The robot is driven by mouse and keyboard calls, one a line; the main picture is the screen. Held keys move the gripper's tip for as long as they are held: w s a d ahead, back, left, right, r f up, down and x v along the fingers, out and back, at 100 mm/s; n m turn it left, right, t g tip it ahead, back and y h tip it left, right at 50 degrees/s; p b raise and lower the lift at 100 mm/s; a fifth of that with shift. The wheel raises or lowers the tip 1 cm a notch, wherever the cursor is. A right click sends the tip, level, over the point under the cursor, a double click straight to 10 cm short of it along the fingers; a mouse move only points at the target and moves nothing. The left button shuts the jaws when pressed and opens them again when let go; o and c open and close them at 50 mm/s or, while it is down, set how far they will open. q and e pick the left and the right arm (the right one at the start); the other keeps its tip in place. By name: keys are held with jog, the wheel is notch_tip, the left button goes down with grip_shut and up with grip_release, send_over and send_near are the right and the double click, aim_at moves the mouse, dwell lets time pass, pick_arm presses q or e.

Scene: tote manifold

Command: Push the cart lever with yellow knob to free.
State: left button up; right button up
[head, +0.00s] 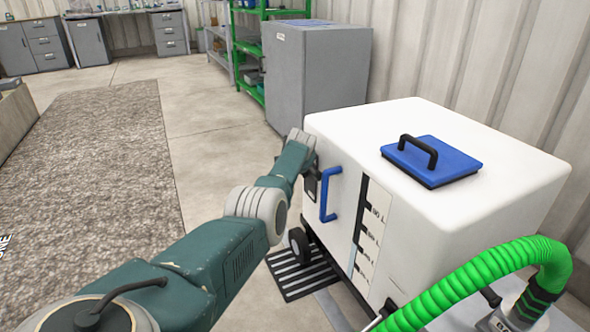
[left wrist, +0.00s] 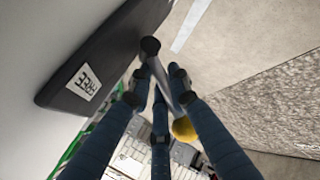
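The lever (left wrist: 166,88) shows in the left wrist view as a grey rod running from a dark pivot to a yellow knob (left wrist: 184,129). Beside the pivot is a black plate (left wrist: 110,60) with a white FREE label (left wrist: 83,82), upside down in this view. My left gripper (left wrist: 161,73) has its dark blue fingers apart, with the rod passing between the fingertips and a finger partly covering the knob. Firm contact cannot be told. My right gripper is out of view.
The cart has a blue side handle (head: 330,196) close to my left wrist and a blue lid (head: 432,162) on top. A green hose (head: 480,272) curves at the front right. A grey cabinet (head: 318,75) stands behind the cart. The floor to the left is open.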

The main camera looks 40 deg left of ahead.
pick_arm(q)
jog(key=o, duration=0.5)
jog(key=shift+c, duration=0.2)
